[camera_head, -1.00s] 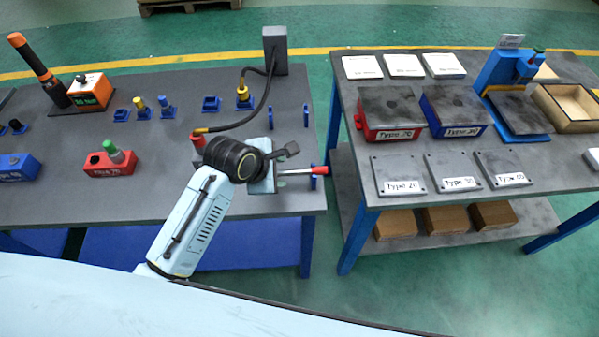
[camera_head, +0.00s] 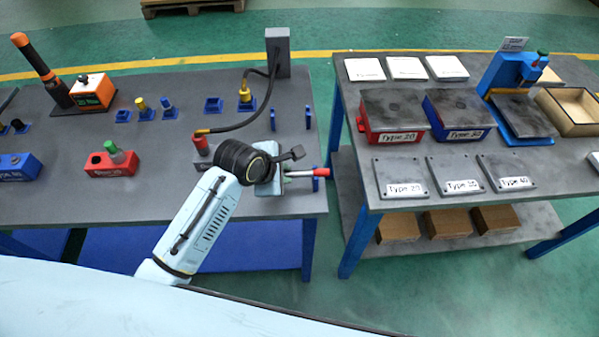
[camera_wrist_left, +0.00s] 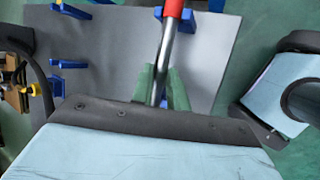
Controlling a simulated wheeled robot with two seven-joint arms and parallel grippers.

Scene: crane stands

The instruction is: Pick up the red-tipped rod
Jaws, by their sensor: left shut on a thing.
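The red-tipped rod (camera_head: 321,172) has a metal shaft and a red end, and lies level near the right edge of the left table. My left gripper (camera_head: 287,175) is shut around its metal shaft, with the red end sticking out to the right. In the left wrist view the rod (camera_wrist_left: 173,12) runs between the green fingers of the left gripper (camera_wrist_left: 162,88), red end away from the wrist. Blue stands (camera_wrist_left: 170,20) show by the red end; I cannot tell whether the rod touches them.
The left table (camera_head: 250,205) also holds a grey post (camera_head: 278,52) with a black cable, a red block (camera_head: 112,163) and blue holders (camera_head: 213,104). The right table (camera_head: 420,215) carries labelled boxes and plates. A floor gap separates the tables.

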